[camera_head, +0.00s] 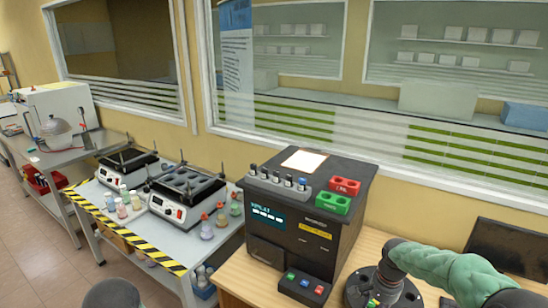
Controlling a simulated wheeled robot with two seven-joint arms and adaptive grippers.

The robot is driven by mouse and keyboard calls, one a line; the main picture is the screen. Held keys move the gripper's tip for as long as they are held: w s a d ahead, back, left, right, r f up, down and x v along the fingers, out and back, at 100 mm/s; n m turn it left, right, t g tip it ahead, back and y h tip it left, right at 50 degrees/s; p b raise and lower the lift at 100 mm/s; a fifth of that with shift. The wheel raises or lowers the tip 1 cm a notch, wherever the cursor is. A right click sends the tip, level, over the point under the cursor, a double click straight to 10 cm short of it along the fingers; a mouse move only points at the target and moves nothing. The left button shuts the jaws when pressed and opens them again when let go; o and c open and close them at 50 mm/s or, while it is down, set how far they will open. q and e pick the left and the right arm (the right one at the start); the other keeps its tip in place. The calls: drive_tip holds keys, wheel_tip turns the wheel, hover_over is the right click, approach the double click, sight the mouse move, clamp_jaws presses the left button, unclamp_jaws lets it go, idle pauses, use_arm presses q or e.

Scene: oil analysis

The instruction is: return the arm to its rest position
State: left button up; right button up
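A green-sleeved arm (440,267), seemingly my right one, reaches in from the lower right corner over the wooden table. Its far end is at a dark round part low in the picture. No gripper fingers can be made out there, and whether anything is held cannot be seen. A rounded grey-green piece (112,294) at the bottom edge on the left looks like part of my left arm. My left gripper is not in view.
A black analyser (291,238) with vials and red and green racks on top stands near the arm. A dark monitor (508,247) is at right. Two black-topped devices (184,197) (127,164) and several small bottles occupy the striped-edge bench at left.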

drive_tip(key=s+a+f+n+y, duration=0.1)
drive_tip(key=s+a+f+n, duration=0.15)
drive_tip(key=a+f, duration=0.45)
drive_tip(key=s+a+f+n+y, duration=0.2)
drive_tip(key=s+a+f, duration=0.25)
drive_tip(key=f, duration=0.45)
drive_tip(key=s+a+f+n, duration=0.1)
drive_tip(key=s+a+f, duration=0.3)
drive_tip(key=s, duration=0.4)
drive_tip(key=s+a+f+n, duration=0.2)
drive_tip(key=s+a+f, duration=0.3)
drive_tip(key=s, duration=0.4)
drive_tip(key=shift+s+f+y, duration=0.15)
drive_tip(key=shift+f+y, duration=0.15)
drive_tip(key=shift+f, duration=0.1)
